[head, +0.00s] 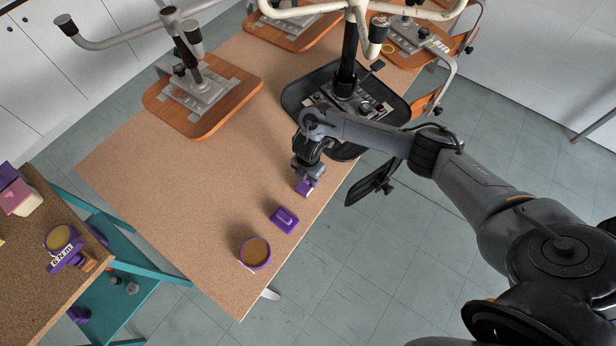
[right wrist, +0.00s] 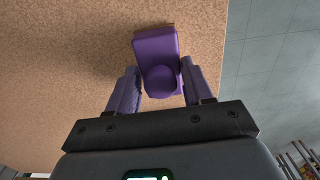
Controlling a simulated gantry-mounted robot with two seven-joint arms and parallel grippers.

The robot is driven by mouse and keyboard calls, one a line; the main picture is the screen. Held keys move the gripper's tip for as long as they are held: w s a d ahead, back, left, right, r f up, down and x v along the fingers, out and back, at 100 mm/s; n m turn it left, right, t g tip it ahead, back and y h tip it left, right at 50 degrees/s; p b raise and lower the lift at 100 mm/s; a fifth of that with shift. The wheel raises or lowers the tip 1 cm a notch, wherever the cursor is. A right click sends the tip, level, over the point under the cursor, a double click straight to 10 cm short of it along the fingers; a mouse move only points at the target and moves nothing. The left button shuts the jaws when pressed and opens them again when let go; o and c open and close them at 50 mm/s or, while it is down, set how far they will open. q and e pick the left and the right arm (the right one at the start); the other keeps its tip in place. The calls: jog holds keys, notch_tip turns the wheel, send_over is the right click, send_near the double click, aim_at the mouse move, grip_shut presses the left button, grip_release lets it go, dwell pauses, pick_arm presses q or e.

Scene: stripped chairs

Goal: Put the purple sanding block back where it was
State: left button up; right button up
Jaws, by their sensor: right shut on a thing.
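The purple sanding block (head: 304,188) is at my right gripper (head: 305,179), near the right edge of the cork-brown table. In the right wrist view the block (right wrist: 156,48) has a rounded knob toward me and a thin brown edge at its far end. My right gripper (right wrist: 160,88) is shut on it, one purple finger on each side of the knob. I cannot tell whether the block touches the table. My left gripper is not in view.
A flat purple piece (head: 284,219) lies just in front of the block, and a purple-rimmed round tin (head: 255,252) stands beyond it. The table's left part is clear.

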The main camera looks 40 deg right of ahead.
jog(key=o, duration=0.9)
jog(key=shift+f, duration=0.1)
jog(key=shift+o, duration=0.2)
